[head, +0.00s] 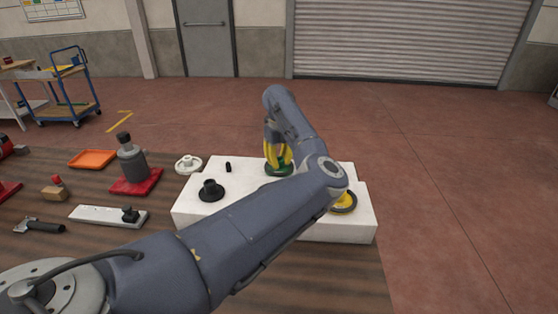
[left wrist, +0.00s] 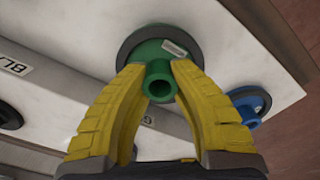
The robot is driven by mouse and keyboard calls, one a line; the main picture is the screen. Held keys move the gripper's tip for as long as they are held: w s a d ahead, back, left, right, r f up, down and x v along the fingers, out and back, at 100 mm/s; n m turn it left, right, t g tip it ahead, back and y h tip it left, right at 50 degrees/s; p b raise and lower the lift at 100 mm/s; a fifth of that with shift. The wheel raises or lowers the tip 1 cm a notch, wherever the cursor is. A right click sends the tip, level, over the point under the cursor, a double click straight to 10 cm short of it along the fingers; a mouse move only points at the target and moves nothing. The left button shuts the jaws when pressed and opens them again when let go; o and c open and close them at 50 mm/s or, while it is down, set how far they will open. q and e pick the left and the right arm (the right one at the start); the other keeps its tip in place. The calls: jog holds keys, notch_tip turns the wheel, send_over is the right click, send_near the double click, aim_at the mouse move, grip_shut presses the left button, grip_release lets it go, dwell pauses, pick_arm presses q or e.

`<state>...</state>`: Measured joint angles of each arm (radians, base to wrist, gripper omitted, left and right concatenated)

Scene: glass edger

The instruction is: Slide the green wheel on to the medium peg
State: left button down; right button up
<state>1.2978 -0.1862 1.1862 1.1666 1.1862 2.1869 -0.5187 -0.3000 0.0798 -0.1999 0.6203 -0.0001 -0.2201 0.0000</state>
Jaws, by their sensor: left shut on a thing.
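The green wheel (head: 279,170) has a dark rim and a round hollow hub. It is at the far middle of the white block (head: 260,220), and I cannot tell whether it rests on it or hangs just above it. My left gripper (head: 278,157), with yellow fingers, is shut on the wheel's hub. In the left wrist view the fingertips (left wrist: 156,72) pinch the hub of the green wheel (left wrist: 150,52) from both sides. A short black peg (head: 228,167) stands on the block to the left; I cannot tell which peg is the medium one. My right gripper is out of view.
A black wheel (head: 211,190) and a yellow wheel (head: 344,202) are on the block, and a white wheel (head: 188,164) is at its left. A blue wheel (left wrist: 250,104) shows in the left wrist view. A red-based grey vise-like device (head: 134,165) stands left.

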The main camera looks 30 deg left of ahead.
pick_arm(q)
jog(key=shift+f, duration=1)
jog(key=c, duration=1.2)
grip_release()
jog(key=shift+o, duration=0.2)
jog(key=shift+f, duration=0.1)
notch_tip(320, 180, up, 12)
jog(key=shift+a, duration=0.1)
